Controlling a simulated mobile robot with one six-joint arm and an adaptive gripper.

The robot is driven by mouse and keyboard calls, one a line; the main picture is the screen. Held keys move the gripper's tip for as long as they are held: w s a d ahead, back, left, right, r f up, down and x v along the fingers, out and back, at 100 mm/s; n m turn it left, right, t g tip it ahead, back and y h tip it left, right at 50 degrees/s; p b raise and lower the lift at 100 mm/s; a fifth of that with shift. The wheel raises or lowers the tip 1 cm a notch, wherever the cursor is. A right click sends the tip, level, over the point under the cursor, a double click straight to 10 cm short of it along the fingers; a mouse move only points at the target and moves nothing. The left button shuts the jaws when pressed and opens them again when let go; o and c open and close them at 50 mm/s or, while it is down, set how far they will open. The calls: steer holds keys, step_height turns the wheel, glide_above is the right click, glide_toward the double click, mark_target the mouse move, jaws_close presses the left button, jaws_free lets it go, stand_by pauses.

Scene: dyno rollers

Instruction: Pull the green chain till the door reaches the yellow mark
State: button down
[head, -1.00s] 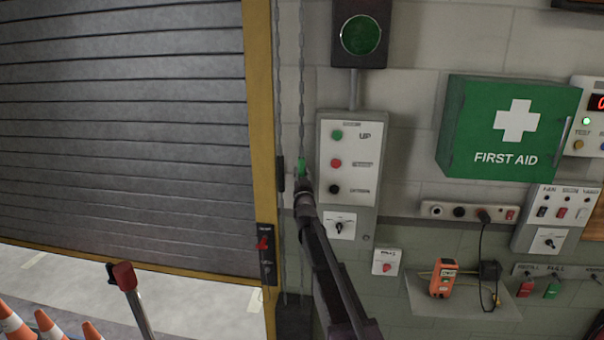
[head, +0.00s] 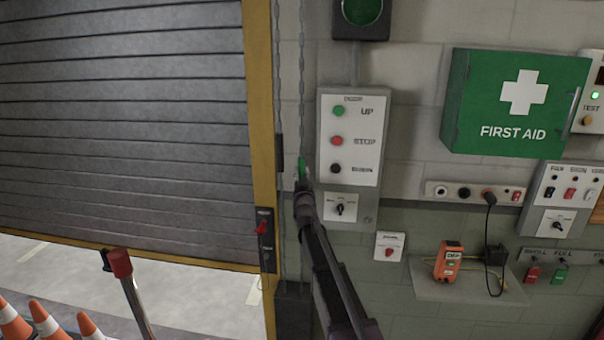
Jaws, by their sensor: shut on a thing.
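The grey roller door (head: 120,130) fills the left side, with a yellow bottom edge above the floor and a gap below it. Two thin chain strands hang beside its yellow post. My gripper (head: 302,178) is shut on the right-hand chain (head: 301,90), and a green piece of it (head: 303,164) shows at the fingertips, left of the UP/STOP control box. The fingers are small and partly hidden by my arm. I cannot make out a separate yellow mark on the yellow post (head: 258,100).
The control box (head: 349,110) is close right of the chain. A red-handled lever (head: 263,229) is on the post. A red-topped post (head: 121,265) and orange cones (head: 45,322) stand at lower left. A first aid box (head: 517,102) hangs at right.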

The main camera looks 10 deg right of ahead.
steer(key=shift+f+b, duration=2)
steer(key=shift+f, duration=0.35)
steer(key=shift+c, duration=2.2)
jaws_free()
steer(key=shift+r, duration=0.15)
